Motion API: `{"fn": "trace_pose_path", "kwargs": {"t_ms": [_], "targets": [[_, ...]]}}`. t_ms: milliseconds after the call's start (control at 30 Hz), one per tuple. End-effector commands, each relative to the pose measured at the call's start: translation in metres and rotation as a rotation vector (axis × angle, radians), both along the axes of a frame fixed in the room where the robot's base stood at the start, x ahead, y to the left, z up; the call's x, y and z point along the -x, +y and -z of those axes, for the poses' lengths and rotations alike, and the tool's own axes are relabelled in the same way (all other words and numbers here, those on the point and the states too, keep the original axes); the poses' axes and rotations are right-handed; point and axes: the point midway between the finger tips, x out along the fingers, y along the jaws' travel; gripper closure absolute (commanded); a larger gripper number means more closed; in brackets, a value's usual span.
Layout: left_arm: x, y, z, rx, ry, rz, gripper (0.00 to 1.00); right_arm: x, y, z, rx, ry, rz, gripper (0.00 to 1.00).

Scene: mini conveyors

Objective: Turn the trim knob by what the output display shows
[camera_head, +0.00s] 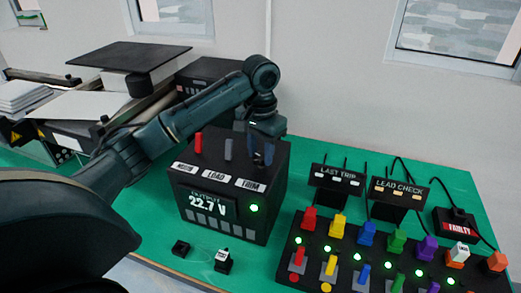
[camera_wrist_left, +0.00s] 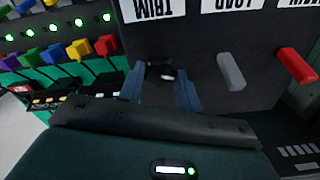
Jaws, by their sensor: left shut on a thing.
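A black box (camera_head: 232,222) stands on the green bench. Its output display (camera_head: 207,204) reads 22.7 V, and a green light (camera_head: 254,208) is lit beside it. The top edge carries labels MAIN, LOAD and TRIM. A red lever (camera_head: 198,143) stands behind MAIN and a grey lever (camera_head: 228,149) behind LOAD. My left gripper (camera_head: 262,155) reaches down behind the TRIM label. In the left wrist view its blue fingers (camera_wrist_left: 162,92) are shut on the dark trim knob (camera_wrist_left: 160,71), which they partly hide. My right gripper is out of view.
A panel of coloured plugs and green lights (camera_head: 375,262) is at the front right. LAST TRIP (camera_head: 337,176) and LEAD CHECK (camera_head: 398,190) displays and a FAULTY box (camera_head: 456,226) stand behind it. A conveyor (camera_head: 85,105) is at the left.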

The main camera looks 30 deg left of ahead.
Motion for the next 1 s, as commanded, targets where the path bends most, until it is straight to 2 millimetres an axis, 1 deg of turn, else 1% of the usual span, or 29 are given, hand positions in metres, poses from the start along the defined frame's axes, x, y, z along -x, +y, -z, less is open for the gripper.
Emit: {"fn": "trace_pose_path", "kwargs": {"t_ms": [267,433,567,1000], "targets": [[-0.0001,0.0002,-0.0005,-0.001,-0.001,0.042,0.89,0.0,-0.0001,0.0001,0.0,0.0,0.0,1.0],[-0.0002,0.0002,-0.0006,-0.001,-0.001,0.132,0.89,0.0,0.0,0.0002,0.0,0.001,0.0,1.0],[-0.0002,0.0003,-0.0007,-0.001,-0.001,0.234,0.89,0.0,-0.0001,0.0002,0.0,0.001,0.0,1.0],[-0.0003,0.0003,-0.0009,-0.001,-0.001,0.649,0.89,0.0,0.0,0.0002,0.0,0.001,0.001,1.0]]}}
